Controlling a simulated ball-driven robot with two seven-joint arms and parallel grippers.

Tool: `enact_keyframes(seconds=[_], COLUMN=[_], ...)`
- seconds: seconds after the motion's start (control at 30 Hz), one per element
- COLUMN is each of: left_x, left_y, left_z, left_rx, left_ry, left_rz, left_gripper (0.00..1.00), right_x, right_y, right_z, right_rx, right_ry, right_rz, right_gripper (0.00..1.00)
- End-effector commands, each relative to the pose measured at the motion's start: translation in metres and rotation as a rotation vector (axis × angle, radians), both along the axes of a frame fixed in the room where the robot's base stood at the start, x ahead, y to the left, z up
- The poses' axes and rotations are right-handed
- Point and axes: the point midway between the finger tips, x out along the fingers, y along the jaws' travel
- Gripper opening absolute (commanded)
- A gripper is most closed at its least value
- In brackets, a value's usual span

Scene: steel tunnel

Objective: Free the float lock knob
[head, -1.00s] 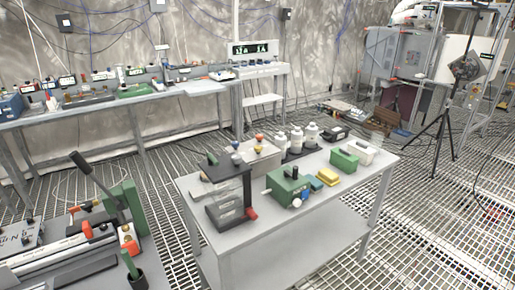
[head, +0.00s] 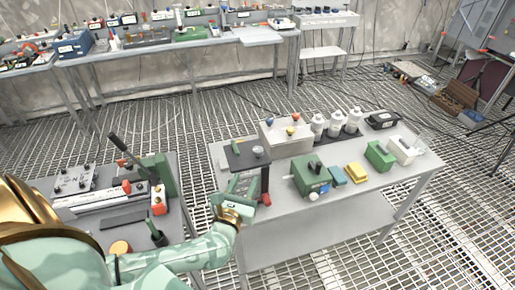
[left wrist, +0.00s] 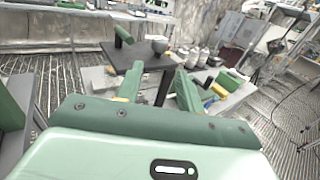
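A stand with a black top plate (head: 243,161) is at the left end of the middle table. A green cylinder (head: 235,146) and a round grey knob (head: 258,152) are on the plate, and a red knob (head: 266,199) is low on its right side. I cannot tell which is the float lock knob. My left gripper (head: 243,183) is in front of the stand and hides its lower part. In the left wrist view, its green fingers (left wrist: 160,84) are apart and empty, below the black plate (left wrist: 137,62); the stand's dark post shows beyond them. My right gripper is not in view.
A green box device (head: 311,174), a yellow block (head: 357,173) and white bottles (head: 335,124) share the middle table (head: 290,225). A bench at left carries a black lever (head: 118,142) and a green block (head: 159,174). Grated floor lies between the tables.

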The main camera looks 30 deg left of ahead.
Motion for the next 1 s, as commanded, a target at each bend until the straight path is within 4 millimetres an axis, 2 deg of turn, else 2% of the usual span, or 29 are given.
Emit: enact_keyframes(seconds=[0.1,0.3,0.5,0.7,0.97,1.0], left_x=[0.031,0.080,0.114,0.128,0.128,0.128], left_y=[0.009,0.023,0.032,0.036,0.036,0.036], left_z=[0.002,0.001,-0.001,0.000,0.000,0.000], left_rx=[0.006,0.007,0.007,0.007,0.007,0.007], left_ry=[-0.004,-0.003,0.000,0.001,0.001,0.001], left_rz=[0.001,0.001,0.000,-0.001,-0.001,-0.001], left_gripper=[0.38,0.38,0.38,0.38,0.38,0.26], right_x=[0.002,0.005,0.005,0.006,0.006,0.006], right_y=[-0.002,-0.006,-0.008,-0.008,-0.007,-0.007], right_z=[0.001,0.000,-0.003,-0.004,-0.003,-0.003], right_rx=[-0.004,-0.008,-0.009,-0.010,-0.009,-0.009], right_ry=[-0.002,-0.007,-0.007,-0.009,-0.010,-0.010], right_rz=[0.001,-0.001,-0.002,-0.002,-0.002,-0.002], right_gripper=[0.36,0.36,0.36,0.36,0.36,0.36])
